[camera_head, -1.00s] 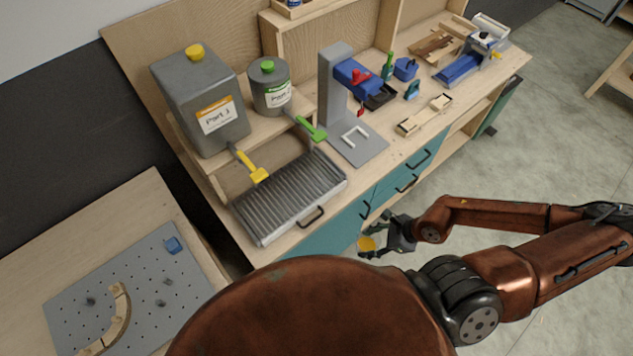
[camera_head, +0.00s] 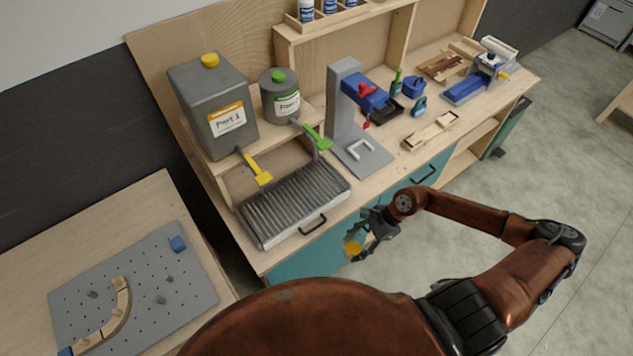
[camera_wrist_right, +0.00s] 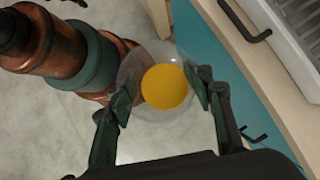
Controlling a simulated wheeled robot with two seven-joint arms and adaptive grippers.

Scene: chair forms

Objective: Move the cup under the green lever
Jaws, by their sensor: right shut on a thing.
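The cup is clear with a yellow fill and shows in the head view (camera_head: 352,248) and in the right wrist view (camera_wrist_right: 165,87). My right gripper (camera_head: 357,244) is shut on it, with one finger on each side of the cup in the right wrist view. It holds the cup in front of the teal workbench front, below the bench top. The green lever (camera_head: 318,138) sticks out from the round grey container (camera_head: 281,100) with a green cap, above the ribbed grey tray (camera_head: 293,203). My left gripper is not in view.
A square grey container (camera_head: 213,105) with a yellow lever (camera_head: 257,169) stands left of the round one. A grey press stand (camera_head: 345,100) is right of the green lever. A drawer handle (camera_head: 313,225) juts from the tray front. A pegboard (camera_head: 130,290) lies at lower left.

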